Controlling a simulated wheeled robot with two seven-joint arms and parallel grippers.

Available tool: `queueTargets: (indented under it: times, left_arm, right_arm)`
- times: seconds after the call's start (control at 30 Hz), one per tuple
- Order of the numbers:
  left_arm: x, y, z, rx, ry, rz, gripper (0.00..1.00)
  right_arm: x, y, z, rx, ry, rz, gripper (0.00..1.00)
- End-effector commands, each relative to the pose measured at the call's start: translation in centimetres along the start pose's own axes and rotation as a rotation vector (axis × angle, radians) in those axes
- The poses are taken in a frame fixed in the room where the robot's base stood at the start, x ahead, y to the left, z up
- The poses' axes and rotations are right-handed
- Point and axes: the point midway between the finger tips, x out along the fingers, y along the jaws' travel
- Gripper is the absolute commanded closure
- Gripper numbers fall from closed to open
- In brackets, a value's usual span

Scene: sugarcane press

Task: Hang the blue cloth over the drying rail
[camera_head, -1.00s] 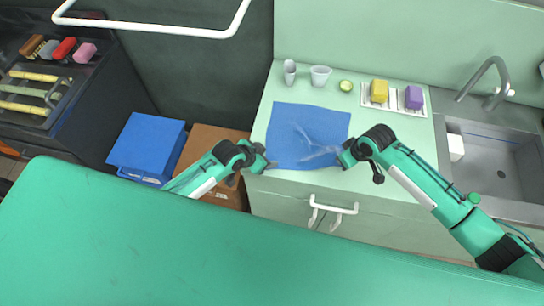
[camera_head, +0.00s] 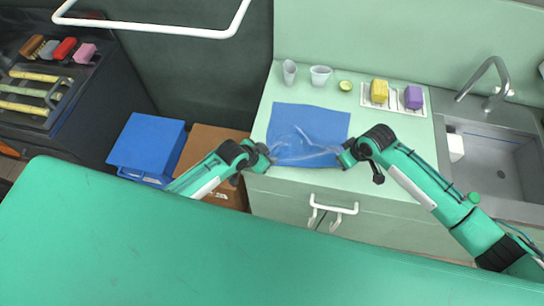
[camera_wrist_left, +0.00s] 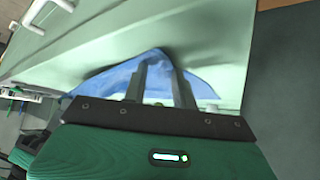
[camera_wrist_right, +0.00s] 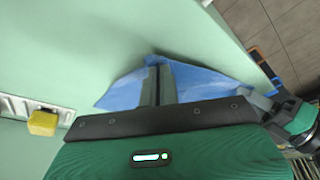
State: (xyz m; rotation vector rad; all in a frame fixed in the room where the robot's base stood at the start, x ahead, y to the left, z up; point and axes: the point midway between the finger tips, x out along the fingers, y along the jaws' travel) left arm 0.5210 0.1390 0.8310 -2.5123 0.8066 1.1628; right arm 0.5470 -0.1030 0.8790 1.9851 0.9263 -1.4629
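The blue cloth (camera_head: 305,122) lies spread on the pale green counter, its near corners beside my two grippers. A white rail (camera_head: 150,27) at the upper left, apparently the drying rail, is bare. My left gripper (camera_head: 270,158) is at the cloth's near left corner. Its fingers (camera_wrist_left: 159,62) stand apart, with blue cloth (camera_wrist_left: 110,80) around and between them. My right gripper (camera_head: 343,156) is at the near right corner. Its fingers (camera_wrist_right: 160,68) are close together on the cloth (camera_wrist_right: 205,80). Pale streaks blur the cloth's near part in the head view.
Two cups (camera_head: 320,75), a lime half (camera_head: 345,86), a yellow sponge (camera_head: 379,91) and a purple sponge (camera_head: 414,97) stand behind the cloth. A sink (camera_head: 490,165) is at the right. A blue box (camera_head: 147,148) is left of the counter. A white handle (camera_head: 333,208) projects from the cabinet front.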

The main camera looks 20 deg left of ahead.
Motion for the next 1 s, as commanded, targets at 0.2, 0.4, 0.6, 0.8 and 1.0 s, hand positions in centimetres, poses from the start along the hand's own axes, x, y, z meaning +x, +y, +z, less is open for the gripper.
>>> queueTargets:
  times: [0.2, 0.4, 0.6, 0.8, 1.0]
  left_arm:
    - [0.1, -0.1, 0.5, 0.000, -0.009, -0.001, 0.95]
    - [0.1, -0.1, 0.5, 0.000, -0.011, -0.001, 1.00]
    - [-0.3, -0.1, 0.2, 0.000, -0.010, -0.001, 1.00]
    - [-2.5, -0.1, -1.9, 0.002, -0.005, -0.002, 1.00]
    - [-3.7, -0.1, -2.9, 0.001, -0.005, -0.001, 1.00]
  right_arm:
    - [0.1, 0.0, 0.0, 0.000, 0.000, 0.000, 1.00]
    - [0.1, 0.0, 0.0, 0.000, -0.001, 0.001, 1.00]
    - [0.1, 0.1, 0.1, 0.001, -0.001, 0.001, 1.00]
    - [0.0, 0.1, 0.1, 0.001, -0.001, 0.001, 1.00]
    - [0.0, 0.1, 0.0, 0.000, -0.001, 0.001, 1.00]
